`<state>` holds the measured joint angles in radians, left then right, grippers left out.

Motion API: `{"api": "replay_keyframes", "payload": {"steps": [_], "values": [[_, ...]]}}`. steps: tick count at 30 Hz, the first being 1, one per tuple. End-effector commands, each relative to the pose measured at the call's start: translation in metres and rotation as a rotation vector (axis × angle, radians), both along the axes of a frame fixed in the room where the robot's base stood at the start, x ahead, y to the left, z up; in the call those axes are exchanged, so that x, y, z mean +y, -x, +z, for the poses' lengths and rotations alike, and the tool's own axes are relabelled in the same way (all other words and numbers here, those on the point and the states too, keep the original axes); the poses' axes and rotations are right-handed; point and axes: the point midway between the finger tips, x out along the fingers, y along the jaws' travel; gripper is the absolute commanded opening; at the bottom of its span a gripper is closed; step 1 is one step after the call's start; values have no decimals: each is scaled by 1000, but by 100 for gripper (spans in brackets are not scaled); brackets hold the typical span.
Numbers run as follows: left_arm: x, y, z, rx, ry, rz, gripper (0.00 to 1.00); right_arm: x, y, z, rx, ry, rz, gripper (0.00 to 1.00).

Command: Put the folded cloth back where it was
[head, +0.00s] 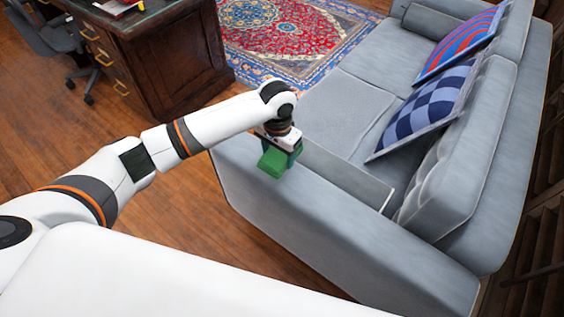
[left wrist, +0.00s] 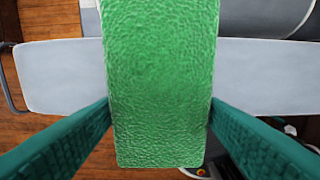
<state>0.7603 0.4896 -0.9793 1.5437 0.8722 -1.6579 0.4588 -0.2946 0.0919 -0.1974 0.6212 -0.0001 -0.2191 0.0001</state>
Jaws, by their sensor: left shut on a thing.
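The folded cloth is green with a rough, towel-like surface. In the head view the cloth (head: 272,163) is at my left gripper (head: 281,150), over the near armrest of the grey sofa (head: 245,175). In the left wrist view the cloth (left wrist: 160,85) fills the middle, between the two dark green fingers of my left gripper (left wrist: 160,125), which are shut on it. The armrest (left wrist: 50,75) shows beneath it as a pale grey band. I cannot tell whether the cloth touches the armrest. My right gripper is not in view.
A checked blue cushion (head: 425,108) and a striped red and blue cushion (head: 462,43) lean on the sofa's back. A dark wooden desk (head: 170,65) and an office chair (head: 50,38) stand at upper left. A patterned rug (head: 285,30) lies behind. The armrest top is otherwise clear.

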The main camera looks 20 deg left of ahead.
Motion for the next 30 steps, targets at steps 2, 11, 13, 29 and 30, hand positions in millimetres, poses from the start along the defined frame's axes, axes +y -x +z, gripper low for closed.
{"api": "replay_keyframes", "payload": {"steps": [2,11,13,29,30], "values": [[0,1,-13,2,-1,0,46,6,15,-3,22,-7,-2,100],[0,0,-42,1,-3,-1,46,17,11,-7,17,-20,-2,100],[1,0,-53,2,-2,0,46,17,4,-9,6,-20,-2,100],[0,0,-59,-1,-1,-1,86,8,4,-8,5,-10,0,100],[0,0,-59,-1,-1,-1,86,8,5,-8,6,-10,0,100]]}}
